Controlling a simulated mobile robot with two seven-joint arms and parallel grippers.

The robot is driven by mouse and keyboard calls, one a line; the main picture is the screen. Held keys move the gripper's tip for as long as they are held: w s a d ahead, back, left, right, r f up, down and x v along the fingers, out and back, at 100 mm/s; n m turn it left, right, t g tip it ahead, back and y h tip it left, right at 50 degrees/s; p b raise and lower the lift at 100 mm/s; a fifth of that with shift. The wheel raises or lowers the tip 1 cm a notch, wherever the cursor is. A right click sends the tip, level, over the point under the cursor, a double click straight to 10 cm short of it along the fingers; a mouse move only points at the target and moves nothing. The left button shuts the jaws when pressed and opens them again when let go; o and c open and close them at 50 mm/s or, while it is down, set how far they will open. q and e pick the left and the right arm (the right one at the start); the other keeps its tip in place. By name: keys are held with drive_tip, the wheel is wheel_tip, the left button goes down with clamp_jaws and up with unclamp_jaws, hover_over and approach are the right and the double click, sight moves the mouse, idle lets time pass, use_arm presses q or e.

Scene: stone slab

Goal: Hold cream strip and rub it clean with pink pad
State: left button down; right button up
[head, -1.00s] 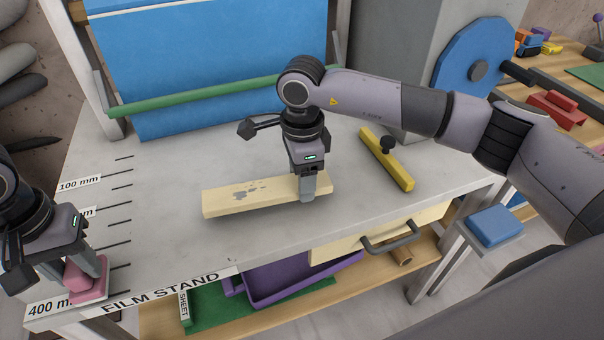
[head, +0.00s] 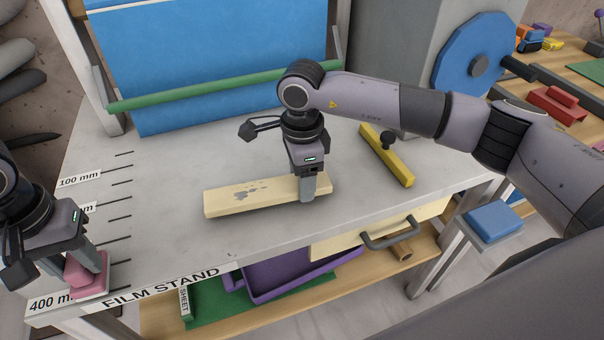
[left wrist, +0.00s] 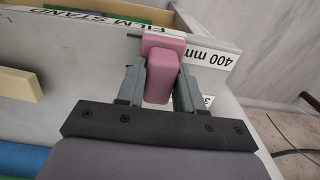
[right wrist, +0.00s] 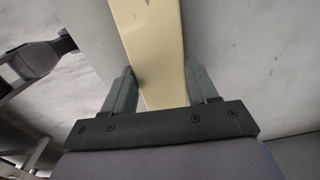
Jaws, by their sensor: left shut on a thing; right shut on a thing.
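The cream strip (head: 225,201) lies on the grey stone slab, with dark grey smudges on the left part of its top. My right gripper (head: 308,192) is shut on the strip near its right end. The strip runs between both fingers in the right wrist view (right wrist: 152,45). The pink pad (head: 90,279) is at the slab's front left corner, by the 400 mm label. My left gripper (head: 88,266) is shut on the pad's raised grip. The pad also shows between the fingers in the left wrist view (left wrist: 160,70).
A yellow bar with a black knob (head: 388,158) lies right of the strip. A green rail (head: 200,92) and blue sheet stand behind. A drawer handle (head: 390,235) juts out in front. The slab between pad and strip is clear.

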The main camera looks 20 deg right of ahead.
drive_tip(key=o, duration=1.5)
wheel_tip(320, 180, up, 12)
